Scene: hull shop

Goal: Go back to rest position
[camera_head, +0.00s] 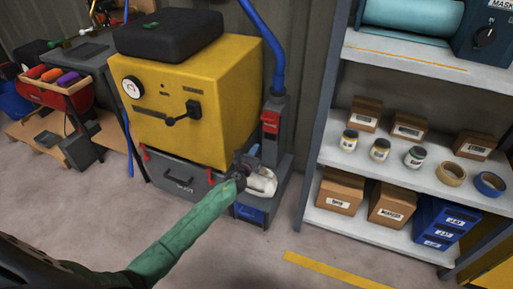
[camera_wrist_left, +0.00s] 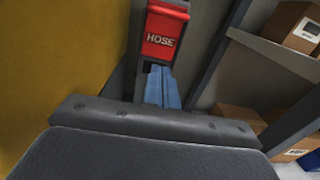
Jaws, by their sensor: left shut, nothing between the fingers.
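My left arm, in a green sleeve, reaches in from the lower left in the head view. My left gripper (camera_head: 244,164) is small and dark at its end, in front of the lower right corner of the yellow machine (camera_head: 190,108). It is shut with nothing held. In the left wrist view a dark grey padded part fills the bottom. Beyond it are a red HOSE label (camera_wrist_left: 165,30) and a blue strip (camera_wrist_left: 162,86) on a grey post. A pale, rounded thing (camera_head: 263,184) shows just beside the gripper; I cannot tell what it is. My right gripper is out of view.
A grey shelf (camera_head: 401,158) on the right holds jars, tape rolls and cardboard boxes, with blue bins (camera_head: 443,224) below. A blue hose (camera_head: 273,51) rises beside the machine. A bench with coloured tools stands at left. Floor (camera_head: 252,250) in front is clear.

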